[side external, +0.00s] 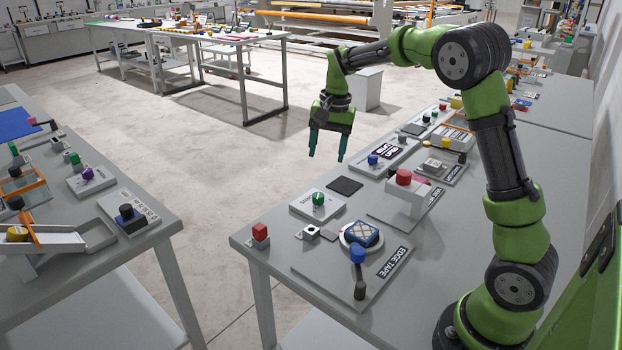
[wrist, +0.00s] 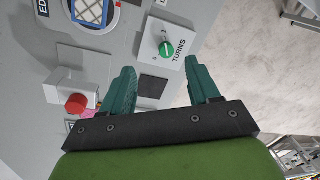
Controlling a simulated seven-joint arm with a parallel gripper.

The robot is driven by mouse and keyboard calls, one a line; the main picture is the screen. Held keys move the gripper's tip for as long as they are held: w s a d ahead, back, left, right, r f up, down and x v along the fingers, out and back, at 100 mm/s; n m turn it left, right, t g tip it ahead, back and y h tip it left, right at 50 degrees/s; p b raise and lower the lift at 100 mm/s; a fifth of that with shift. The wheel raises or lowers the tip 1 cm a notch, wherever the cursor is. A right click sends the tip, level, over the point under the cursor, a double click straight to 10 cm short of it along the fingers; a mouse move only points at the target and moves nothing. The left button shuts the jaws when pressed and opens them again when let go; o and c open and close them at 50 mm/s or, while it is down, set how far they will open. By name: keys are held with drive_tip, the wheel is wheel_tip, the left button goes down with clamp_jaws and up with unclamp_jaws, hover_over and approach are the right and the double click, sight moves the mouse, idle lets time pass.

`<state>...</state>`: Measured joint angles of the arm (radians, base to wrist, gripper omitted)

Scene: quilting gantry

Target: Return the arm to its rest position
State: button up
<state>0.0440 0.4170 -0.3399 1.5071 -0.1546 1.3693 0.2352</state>
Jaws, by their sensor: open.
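My gripper (side external: 327,145) hangs from my green and black arm, fingers pointing down, in the side external view. The gripper touches nothing that I can see. The white TURNS panel with a green knob (wrist: 167,49) lies ahead of the fingertips in the wrist view, and the green knob also shows in the side external view (side external: 319,198).
Another bench (side external: 85,225) stands left. Open floor lies between them.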

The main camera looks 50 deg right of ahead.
drive_tip(key=s+a+r+n+t, duration=0.3)
drive_tip(key=s+a, duration=0.4)
drive_tip(key=s, duration=0.3)
drive_tip(key=s+a+r+n+t+y, duration=0.1)
drive_tip(key=s+a+r+n+t, duration=0.1)
drive_tip(key=s+a+n, duration=0.3)
drive_tip(key=s+a+r, duration=0.1)
drive_tip(key=s+a, duration=0.2)
drive_tip(key=s, duration=0.3)
drive_tip(key=shift+s+a+t, duration=0.2)
drive_tip(key=shift+a+t, duration=0.05)
drive_tip(key=shift+t, duration=0.15)
drive_tip(key=shift+c, duration=0.2)
